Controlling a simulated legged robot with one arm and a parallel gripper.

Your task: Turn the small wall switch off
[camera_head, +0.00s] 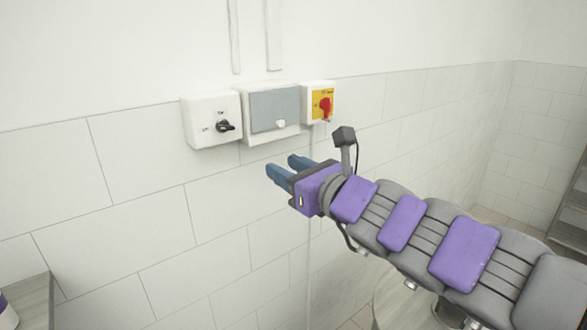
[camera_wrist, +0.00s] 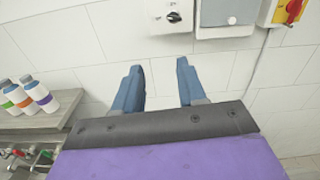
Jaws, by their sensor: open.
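A small white wall switch box (camera_head: 211,119) with a black rotary knob (camera_head: 225,126) is on the tiled wall, leftmost of three boxes. It also shows at the top of the wrist view (camera_wrist: 168,17), with its black knob (camera_wrist: 174,17) turned to a roughly sideways slant. The lettering beside the knob is too small to read surely. My gripper (camera_head: 279,166) is open and empty, with blue fingers pointing to the wall. It is below and to the right of the switch, apart from it. In the wrist view the knob lies above and between the fingertips (camera_wrist: 159,68).
A grey-covered white box (camera_head: 273,111) adjoins the switch on the right. Beyond it is a yellow box with a red knob (camera_head: 324,104). A shelf (camera_wrist: 50,113) with several white bottles (camera_wrist: 38,95) stands at the left. The wall below the boxes is clear apart from a thin vertical pipe.

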